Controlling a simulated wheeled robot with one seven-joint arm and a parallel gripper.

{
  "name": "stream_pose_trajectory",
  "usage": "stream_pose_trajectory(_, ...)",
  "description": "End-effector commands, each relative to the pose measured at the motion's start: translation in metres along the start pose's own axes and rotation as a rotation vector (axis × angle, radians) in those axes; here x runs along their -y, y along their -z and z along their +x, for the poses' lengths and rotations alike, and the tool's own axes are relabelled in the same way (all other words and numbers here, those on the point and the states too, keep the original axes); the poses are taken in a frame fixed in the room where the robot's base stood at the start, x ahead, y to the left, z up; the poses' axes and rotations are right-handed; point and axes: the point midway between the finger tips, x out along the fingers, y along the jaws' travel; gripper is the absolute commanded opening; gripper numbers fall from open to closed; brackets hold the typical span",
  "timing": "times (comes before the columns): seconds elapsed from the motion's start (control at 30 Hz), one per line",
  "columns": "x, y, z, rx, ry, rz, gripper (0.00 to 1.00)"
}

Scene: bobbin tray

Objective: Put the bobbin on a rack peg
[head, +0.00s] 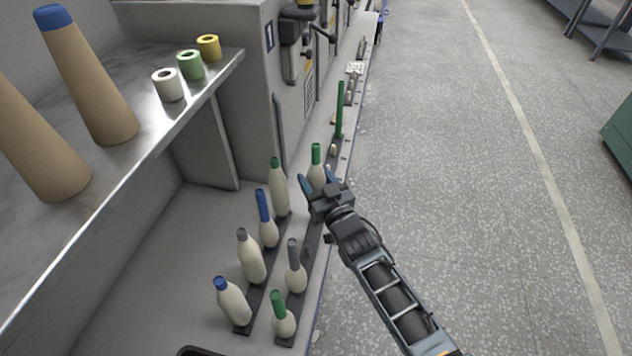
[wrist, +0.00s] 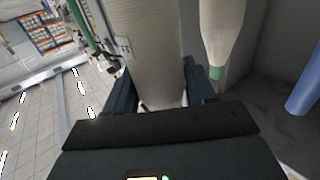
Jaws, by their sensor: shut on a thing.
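My gripper (head: 318,192) is shut on a cream bobbin with a green top (head: 316,172). The bobbin looks roughly upright in the head view, and its lower part is hidden behind the gripper. In the wrist view the held bobbin's pale yarn (wrist: 146,45) fills the space between the two dark fingers. The rack's dark strips (head: 312,242) run along the machine, with several cream bobbins standing on them, such as a green-topped one (head: 279,190) just left of my gripper. I cannot tell whether the held bobbin touches the rack.
A tall green post (head: 339,110) rises beyond the gripper. A metal shelf (head: 205,88) on the left holds two tan cones (head: 95,85) and three small spools (head: 190,66). Neighbouring bobbins (wrist: 222,35) stand close to my gripper. The floor (head: 450,150) to the right is open.

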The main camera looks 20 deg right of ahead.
Motion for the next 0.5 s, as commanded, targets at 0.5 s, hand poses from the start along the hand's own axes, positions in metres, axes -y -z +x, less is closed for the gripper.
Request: stream_pose_trajectory(0.5,0.000,-0.049,0.000,-0.001,0.000,0.000,0.22)
